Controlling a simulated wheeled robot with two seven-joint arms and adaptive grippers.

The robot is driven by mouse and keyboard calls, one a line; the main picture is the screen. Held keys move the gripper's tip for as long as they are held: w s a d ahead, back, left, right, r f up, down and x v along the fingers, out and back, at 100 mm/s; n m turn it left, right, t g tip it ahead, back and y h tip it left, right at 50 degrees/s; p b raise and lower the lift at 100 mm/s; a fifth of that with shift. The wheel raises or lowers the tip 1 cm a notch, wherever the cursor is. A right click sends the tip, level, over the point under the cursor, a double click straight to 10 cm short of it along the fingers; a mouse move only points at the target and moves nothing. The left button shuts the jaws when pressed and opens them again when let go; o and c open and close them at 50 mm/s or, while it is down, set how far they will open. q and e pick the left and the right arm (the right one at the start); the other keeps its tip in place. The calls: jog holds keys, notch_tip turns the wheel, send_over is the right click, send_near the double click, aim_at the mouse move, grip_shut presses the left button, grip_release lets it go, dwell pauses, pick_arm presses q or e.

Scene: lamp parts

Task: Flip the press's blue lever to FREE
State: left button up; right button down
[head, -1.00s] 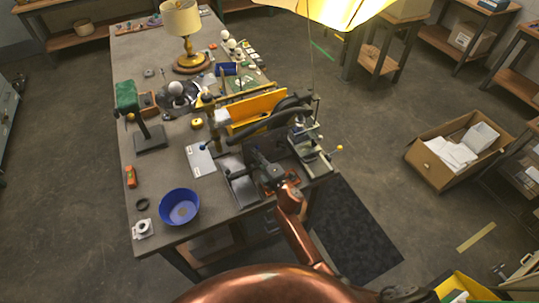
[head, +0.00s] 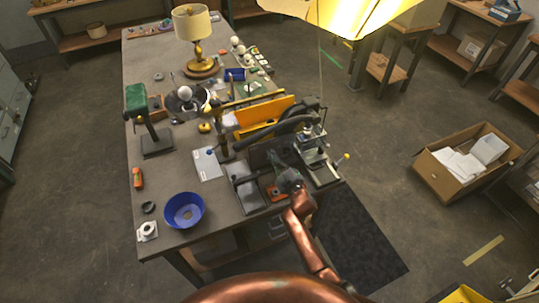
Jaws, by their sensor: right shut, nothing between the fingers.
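The press (head: 313,148) is a grey and metal device at the table's right edge, with a yellow-tipped handle (head: 346,157) sticking out to its right. A small blue knob (head: 210,152) shows left of the dark tray area, above a pale plate; I cannot tell whether it belongs to the press. FREE markings are too small to read. My right gripper (head: 279,160), dark on a copper arm, is shut and empty. It is over the dark tray area just left of the press, apart from the blue knob. My left gripper is out of view.
A yellow-orange bin (head: 262,112) and a dark curved bar stand behind my gripper. A blue bowl (head: 184,210), a green-topped stand (head: 137,100) and a brass lamp (head: 194,35) are on the table (head: 165,185). A cardboard box (head: 440,175) is on the floor at right.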

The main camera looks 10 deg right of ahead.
jog(key=shift+d, duration=0.1)
dwell(0.5)
jog(key=v, duration=1.2)
jog(key=shift+w, duration=0.1)
